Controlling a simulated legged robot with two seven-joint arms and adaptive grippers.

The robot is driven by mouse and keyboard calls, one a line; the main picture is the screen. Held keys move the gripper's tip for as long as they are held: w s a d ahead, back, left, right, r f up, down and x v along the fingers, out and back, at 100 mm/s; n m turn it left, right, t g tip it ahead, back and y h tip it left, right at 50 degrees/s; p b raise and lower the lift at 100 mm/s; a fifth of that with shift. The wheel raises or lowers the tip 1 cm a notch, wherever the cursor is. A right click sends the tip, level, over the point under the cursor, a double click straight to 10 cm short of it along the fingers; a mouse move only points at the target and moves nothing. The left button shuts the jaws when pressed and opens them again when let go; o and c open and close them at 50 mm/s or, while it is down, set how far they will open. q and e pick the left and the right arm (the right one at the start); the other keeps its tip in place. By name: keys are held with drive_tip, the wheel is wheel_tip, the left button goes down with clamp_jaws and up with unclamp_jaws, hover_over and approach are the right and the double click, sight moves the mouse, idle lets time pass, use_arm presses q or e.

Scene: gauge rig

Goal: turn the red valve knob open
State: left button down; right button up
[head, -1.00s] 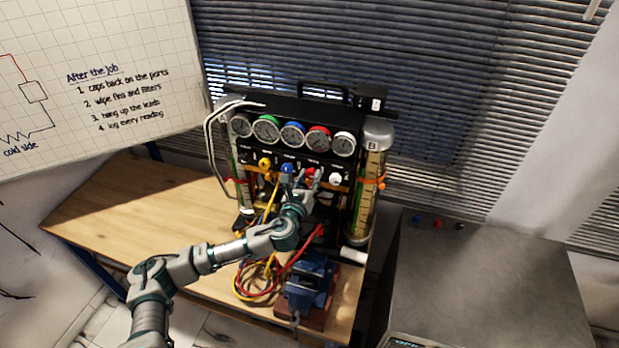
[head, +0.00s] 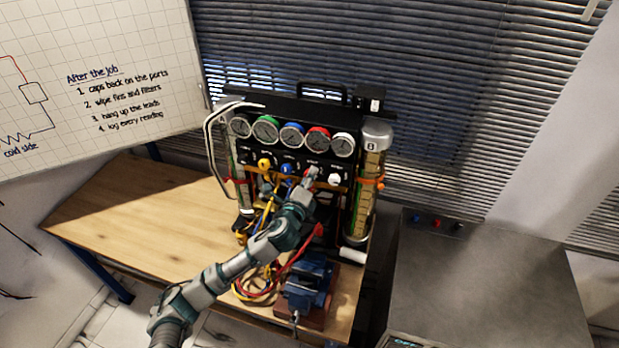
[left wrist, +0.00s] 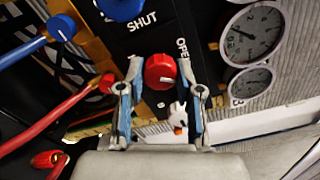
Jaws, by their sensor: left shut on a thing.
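The red valve knob (left wrist: 160,71) shows between the two fingers of my left gripper (left wrist: 160,82) in the left wrist view. The fingers are shut on it from both sides. A white mark is on the knob's face, and the words SHUT and OPEN are printed on the black panel near it. In the head view my left gripper (head: 308,181) is at the panel of the gauge rig (head: 290,150), below the red gauge, and it mostly hides the knob. My right gripper is in neither view.
A blue knob (head: 287,169) and a yellow knob (head: 264,164) sit left of my gripper, a white knob (head: 335,179) right. Red, blue and yellow hoses hang below. A blue vise (head: 306,283) stands in front. The bench's left part (head: 140,210) is clear.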

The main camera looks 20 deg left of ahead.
use_arm(q)
drive_tip(key=shift+f+n+p, duration=0.15)
drive_tip(key=shift+n+p, duration=0.2)
drive_tip(key=shift+n, duration=2.85)
drive_tip(key=shift+f, duration=0.1)
drive_tip(key=c, duration=0.8)
unclamp_jaws()
drive_tip(key=shift+o, duration=0.2)
drive_tip(key=shift+a, duration=0.1)
drive_tip(key=s, duration=1.1)
drive_tip(key=shift+s+a, duration=0.25)
drive_tip(key=shift+s, duration=0.15)
